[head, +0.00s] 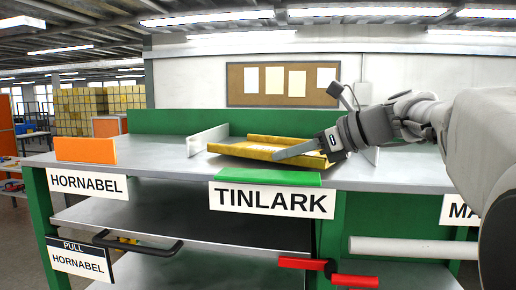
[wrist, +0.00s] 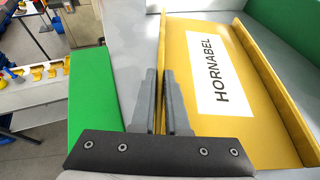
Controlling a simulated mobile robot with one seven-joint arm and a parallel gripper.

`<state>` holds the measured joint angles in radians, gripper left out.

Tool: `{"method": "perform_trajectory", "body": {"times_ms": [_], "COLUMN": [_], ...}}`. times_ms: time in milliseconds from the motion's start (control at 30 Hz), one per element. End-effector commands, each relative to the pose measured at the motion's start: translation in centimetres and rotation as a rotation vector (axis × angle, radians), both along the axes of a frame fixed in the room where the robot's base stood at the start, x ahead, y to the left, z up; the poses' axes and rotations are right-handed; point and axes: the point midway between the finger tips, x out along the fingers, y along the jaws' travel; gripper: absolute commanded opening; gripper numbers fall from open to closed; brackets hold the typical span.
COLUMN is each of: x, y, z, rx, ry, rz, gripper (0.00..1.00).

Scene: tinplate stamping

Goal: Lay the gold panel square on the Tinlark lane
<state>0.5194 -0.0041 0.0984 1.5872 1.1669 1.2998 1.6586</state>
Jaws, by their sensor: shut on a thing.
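The gold panel (head: 258,141) is a shallow yellow sheet with raised edges. In the head view it is over the Tinlark lane, behind the green block (head: 266,178) and the TINLARK sign (head: 271,200). The panel looks turned a little from the lane's line; I cannot tell whether it rests fully on the bench. My gripper (head: 282,153) is shut on the panel's near raised edge. In the wrist view the fingers (wrist: 160,75) pinch that edge, and the panel (wrist: 185,90) bears a white HORNABEL label (wrist: 220,75).
A white divider (head: 208,138) stands left of the panel; another (head: 371,153) shows partly behind my gripper. An orange block (head: 85,150) and HORNABEL sign (head: 88,184) mark the left lane, which looks clear.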

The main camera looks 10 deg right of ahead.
Motion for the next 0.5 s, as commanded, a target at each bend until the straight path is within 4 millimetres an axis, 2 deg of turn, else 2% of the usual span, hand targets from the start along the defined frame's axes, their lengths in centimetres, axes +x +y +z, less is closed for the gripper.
{"method": "perform_trajectory", "body": {"times_ms": [500], "x": [0.00], "y": [0.01], "z": [-0.26], "rx": [0.001], "ry": [-0.001], "rz": [-0.001], "gripper": [0.00]}}
